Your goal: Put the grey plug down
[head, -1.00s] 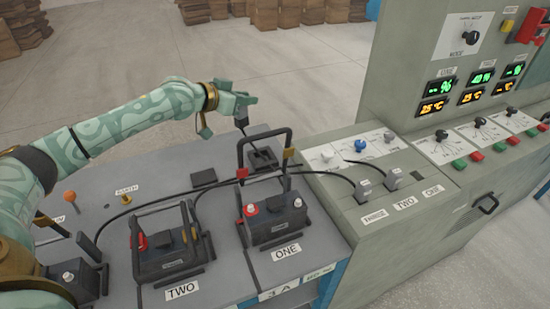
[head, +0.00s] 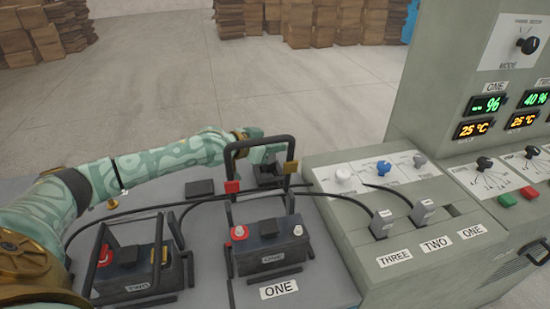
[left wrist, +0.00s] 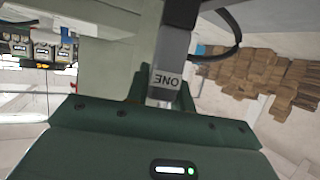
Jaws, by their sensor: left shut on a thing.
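My left gripper (head: 264,153) is behind the raised black handle of battery ONE, just over a dark holder (head: 270,180) on the bench. It is shut on the grey plug (left wrist: 168,60), whose label "ONE" shows in the left wrist view. In the head view the handle and my gripper largely hide this plug. I cannot tell whether the plug touches the holder. My right gripper is not in view.
Battery ONE (head: 268,248) stands in front, with battery TWO (head: 135,270) to its left. Grey plugs THREE (head: 381,222) and TWO (head: 423,211) sit in the charger panel; position ONE (head: 452,210) looks empty. Black cables arch across the bench. A dark flat pad (head: 200,188) lies behind.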

